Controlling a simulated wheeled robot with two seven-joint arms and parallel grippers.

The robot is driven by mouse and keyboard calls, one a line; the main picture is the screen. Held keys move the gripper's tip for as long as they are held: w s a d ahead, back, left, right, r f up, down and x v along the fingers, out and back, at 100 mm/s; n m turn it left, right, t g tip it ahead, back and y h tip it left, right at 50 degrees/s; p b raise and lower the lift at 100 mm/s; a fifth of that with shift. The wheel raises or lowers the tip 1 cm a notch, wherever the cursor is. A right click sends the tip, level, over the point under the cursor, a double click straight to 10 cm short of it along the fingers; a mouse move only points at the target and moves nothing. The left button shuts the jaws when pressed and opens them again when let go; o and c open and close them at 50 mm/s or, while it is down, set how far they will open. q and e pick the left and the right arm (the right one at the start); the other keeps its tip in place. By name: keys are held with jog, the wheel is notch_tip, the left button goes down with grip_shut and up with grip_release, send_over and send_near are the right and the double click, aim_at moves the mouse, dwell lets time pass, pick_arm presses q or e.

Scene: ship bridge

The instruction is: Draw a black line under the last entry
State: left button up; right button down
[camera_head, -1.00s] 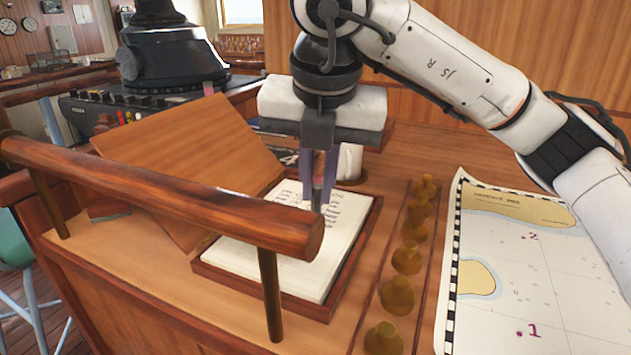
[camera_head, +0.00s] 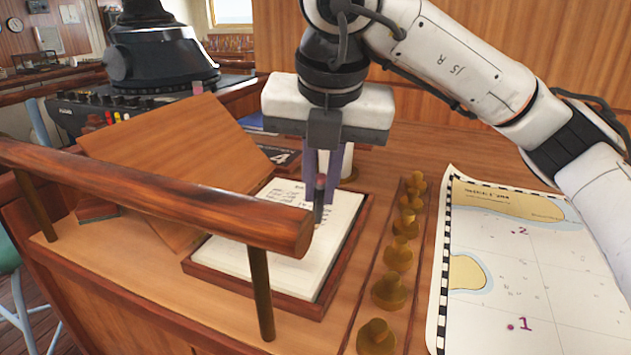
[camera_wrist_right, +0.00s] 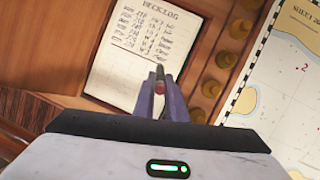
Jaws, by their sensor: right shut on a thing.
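The open log book (camera_head: 305,248) lies in a shallow wooden tray on the desk. Its page (camera_wrist_right: 112,88) shows a heading and several handwritten rows in the right wrist view, with blank paper below them. My right gripper (camera_head: 322,192) is over the right part of the page, shut on a dark pen (camera_head: 319,206) with a reddish band. The pen is roughly upright, tip down; I cannot tell whether it touches the paper. In the wrist view the pen (camera_wrist_right: 160,80) covers a spot by the page's right edge, near the lower rows. My left gripper is not in view.
A wooden rail (camera_head: 150,195) crosses in front of the tray. A tilted wooden board (camera_head: 180,155) stands left of the book. Several brass knobs (camera_head: 398,255) line the right side, then a chart (camera_head: 535,260). A white cylinder (camera_head: 349,162) stands behind the gripper.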

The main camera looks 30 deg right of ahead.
jog(key=shift+s+d, duration=0.2)
jog(key=shift+s, duration=0.05)
jog(key=shift+s+d, duration=0.3)
jog(key=shift+s+d, duration=0.1)
dwell(0.5)
jog(key=shift+s+d, duration=0.25)
jog(key=shift+s, duration=0.05)
dwell(0.4)
notch_tip(320, 180, up, 6)
jog(key=p, duration=0.5)
jog(key=shift+f, duration=0.1)
dwell(0.6)
